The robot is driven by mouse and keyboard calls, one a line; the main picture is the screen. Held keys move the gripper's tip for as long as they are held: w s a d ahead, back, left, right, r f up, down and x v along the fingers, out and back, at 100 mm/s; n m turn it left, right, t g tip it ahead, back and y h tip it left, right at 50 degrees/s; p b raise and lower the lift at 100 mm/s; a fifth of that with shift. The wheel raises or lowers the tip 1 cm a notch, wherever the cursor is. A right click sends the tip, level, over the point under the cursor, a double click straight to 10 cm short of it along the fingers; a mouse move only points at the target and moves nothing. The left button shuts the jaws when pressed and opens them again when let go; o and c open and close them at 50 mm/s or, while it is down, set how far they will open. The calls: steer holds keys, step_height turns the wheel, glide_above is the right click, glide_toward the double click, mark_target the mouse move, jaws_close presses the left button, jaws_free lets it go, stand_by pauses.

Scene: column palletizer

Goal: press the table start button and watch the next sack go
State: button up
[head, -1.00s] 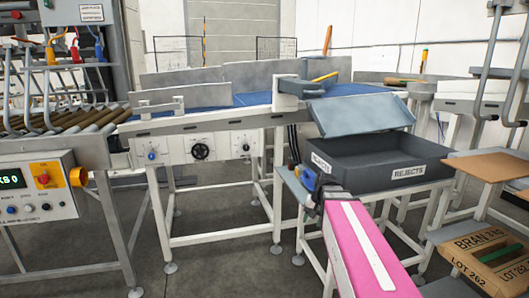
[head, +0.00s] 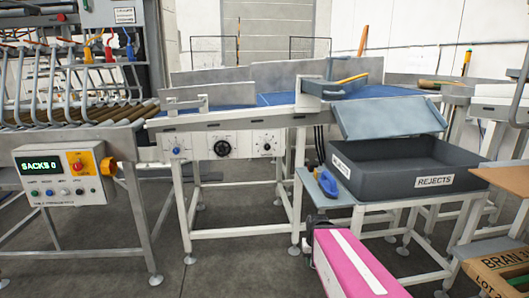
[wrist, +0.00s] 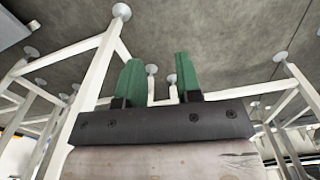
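In the head view my pink arm is at the lower middle, well right of the panel.
A white-framed table (head: 220,122) with a blue belt has knobs on its front. A grey REJECTS bin (head: 405,170) stands right of it, with a blue-handled tool (head: 327,184) beside it. A roller conveyor (head: 80,118) is at left. No sack shows. Floor before the panel is clear.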

jaws_close()
stand_by(1.5)
